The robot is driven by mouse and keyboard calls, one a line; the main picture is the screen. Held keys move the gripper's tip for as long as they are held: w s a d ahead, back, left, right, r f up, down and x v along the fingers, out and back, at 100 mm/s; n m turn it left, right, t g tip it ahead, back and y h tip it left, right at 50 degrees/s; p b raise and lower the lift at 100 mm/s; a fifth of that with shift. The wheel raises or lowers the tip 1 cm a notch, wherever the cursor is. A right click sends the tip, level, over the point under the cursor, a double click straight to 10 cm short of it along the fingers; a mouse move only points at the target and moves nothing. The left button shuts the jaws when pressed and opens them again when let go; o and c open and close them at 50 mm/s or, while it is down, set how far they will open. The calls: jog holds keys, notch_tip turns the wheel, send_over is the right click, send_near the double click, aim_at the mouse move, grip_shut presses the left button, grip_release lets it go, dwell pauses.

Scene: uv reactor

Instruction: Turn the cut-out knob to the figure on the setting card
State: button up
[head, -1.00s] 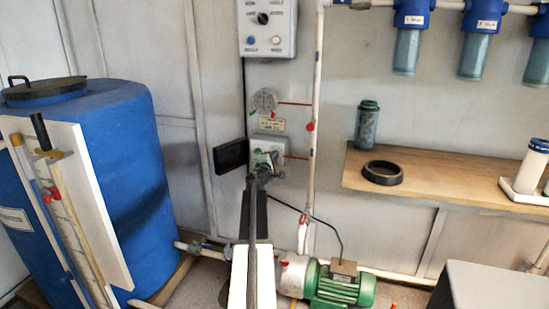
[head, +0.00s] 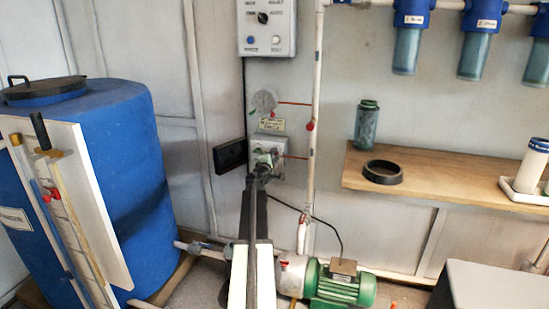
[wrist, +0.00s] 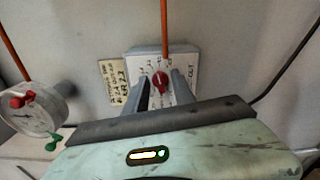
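The cut-out knob is a small red knob (wrist: 160,80) on the white face of a grey box (wrist: 190,76) in the wrist view. My gripper (wrist: 159,76) is open, with one finger on each side of the knob; whether a finger touches it I cannot tell. The setting card (wrist: 114,80) is a cream card left of the box, with handwriting whose figure is too small to read surely. In the head view the card (head: 272,124) is above the box (head: 270,141), and my gripper (head: 262,160) covers the knob.
A round gauge (wrist: 35,108) with red and green clips is left of the box. A red line (wrist: 164,25) runs from the box. A black wall box (head: 231,155), a white pipe (head: 315,120) and a green pump (head: 340,286) are nearby.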

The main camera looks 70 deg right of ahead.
jog(key=shift+a, duration=0.1)
jog(key=a, duration=0.7)
jog(key=shift+s+a, duration=0.25)
jog(key=shift+a, duration=0.05)
